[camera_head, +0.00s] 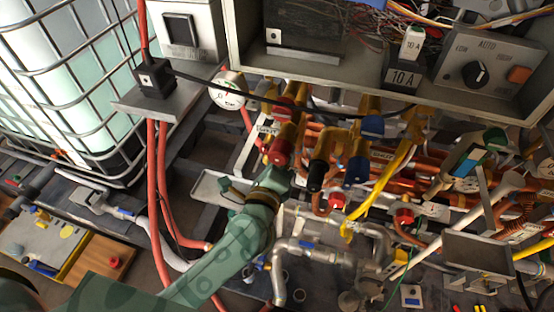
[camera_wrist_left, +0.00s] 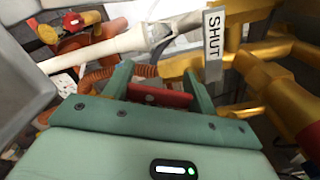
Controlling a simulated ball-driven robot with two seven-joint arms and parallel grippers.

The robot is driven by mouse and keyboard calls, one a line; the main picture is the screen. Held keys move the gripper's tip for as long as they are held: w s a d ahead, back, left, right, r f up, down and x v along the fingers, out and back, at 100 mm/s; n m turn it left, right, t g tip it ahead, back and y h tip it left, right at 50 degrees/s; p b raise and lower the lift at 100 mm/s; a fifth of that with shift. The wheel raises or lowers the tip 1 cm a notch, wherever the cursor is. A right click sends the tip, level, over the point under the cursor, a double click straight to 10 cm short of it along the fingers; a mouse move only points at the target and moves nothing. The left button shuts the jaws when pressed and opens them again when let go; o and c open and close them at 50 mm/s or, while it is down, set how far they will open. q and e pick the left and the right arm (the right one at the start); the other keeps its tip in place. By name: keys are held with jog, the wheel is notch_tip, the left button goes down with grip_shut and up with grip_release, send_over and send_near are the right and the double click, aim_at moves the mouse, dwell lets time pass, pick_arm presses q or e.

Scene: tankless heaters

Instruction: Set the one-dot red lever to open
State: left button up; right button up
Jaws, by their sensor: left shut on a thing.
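My left arm comes in from the lower left in the head view. Its gripper (camera_head: 277,176) is among the yellow valve pipes, just below a red valve handle (camera_head: 281,150). In the left wrist view the gripper (camera_wrist_left: 160,95) is shut on a red lever (camera_wrist_left: 160,96), which lies between its two green fingers. A white "SHUT" plate (camera_wrist_left: 213,40) stands just beyond the right finger. My right gripper is in neither view.
A black handle (camera_head: 317,175) and blue handles (camera_head: 356,169) are close to the right of my left gripper. An open electrical box (camera_head: 390,80) hangs above. Red hoses (camera_head: 160,190) run down on the left. Copper and yellow pipes crowd the right.

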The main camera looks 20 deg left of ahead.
pick_arm(q)
jog(key=shift+d+f+n+b, duration=0.15)
jog(key=shift+d+n+b, duration=0.15)
jog(key=shift+n+b, duration=0.6)
jog(key=shift+d+f+n+b, duration=0.15)
jog(key=shift+d+n+b, duration=0.15)
jog(key=shift+n+b, duration=0.55)
jog(key=shift+d+f+n+b, duration=0.15)
jog(key=shift+d+n+b, duration=0.15)
jog(key=shift+n+b, duration=0.55)
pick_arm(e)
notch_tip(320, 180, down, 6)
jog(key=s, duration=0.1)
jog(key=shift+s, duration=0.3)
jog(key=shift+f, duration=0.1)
pick_arm(q)
jog(key=o, duration=1.4)
jog(key=shift+r, duration=0.1)
jog(key=s+b, duration=0.1)
jog(key=s, duration=0.6)
jog(key=shift+s+a, duration=0.15)
jog(key=shift+s, duration=0.15)
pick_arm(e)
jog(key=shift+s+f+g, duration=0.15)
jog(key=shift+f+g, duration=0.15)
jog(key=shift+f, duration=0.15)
